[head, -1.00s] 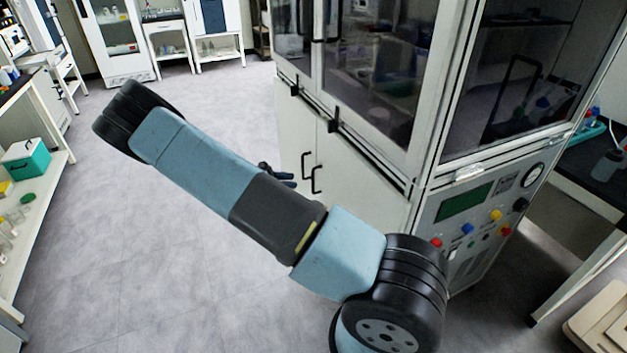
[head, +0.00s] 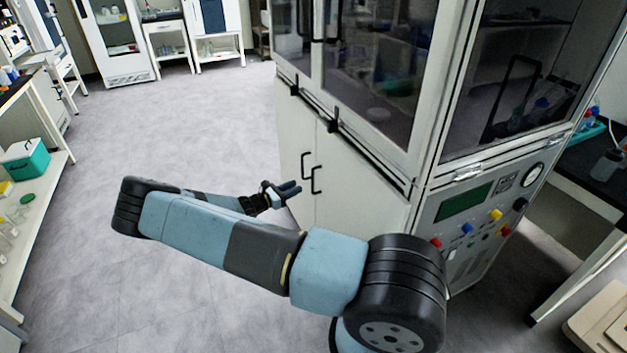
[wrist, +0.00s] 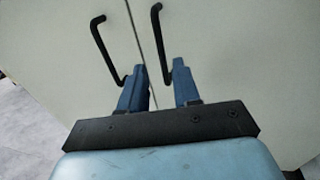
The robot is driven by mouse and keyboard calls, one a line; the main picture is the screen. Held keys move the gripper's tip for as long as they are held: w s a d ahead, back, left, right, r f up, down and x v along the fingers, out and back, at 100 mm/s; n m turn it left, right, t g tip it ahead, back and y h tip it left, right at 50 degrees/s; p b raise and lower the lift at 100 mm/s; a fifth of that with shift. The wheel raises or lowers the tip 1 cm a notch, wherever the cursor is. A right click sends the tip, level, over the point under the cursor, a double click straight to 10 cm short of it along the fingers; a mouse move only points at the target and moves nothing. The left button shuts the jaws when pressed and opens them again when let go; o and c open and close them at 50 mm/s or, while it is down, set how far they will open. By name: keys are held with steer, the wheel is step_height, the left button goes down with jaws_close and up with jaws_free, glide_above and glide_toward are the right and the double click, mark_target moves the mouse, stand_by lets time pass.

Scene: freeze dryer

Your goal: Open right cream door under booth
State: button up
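The right cream door (head: 365,185) under the glass booth is closed. Its black bar handle (head: 314,181) stands near the seam with the left cream door (head: 293,125), which has its own handle (head: 304,165). My gripper (head: 296,188) is in front of the doors, just left of the right handle in the head view, with a small gap. In the wrist view my gripper (wrist: 160,67) is open, its two blue fingers apart. The right handle (wrist: 158,40) lines up between the fingertips; the left handle (wrist: 103,45) is outside the left finger. No grip on either handle shows.
The glass booth (head: 375,75) rises above the doors. A control panel (head: 480,215) with coloured knobs is on the cabinet's right face. A shelf bench (head: 40,185) stands at far left. The grey floor (head: 200,120) between is clear.

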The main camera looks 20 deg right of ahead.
glide_above(313, 191)
steer(key=shift+w, duration=0.35)
jaws_close()
stand_by(0.3)
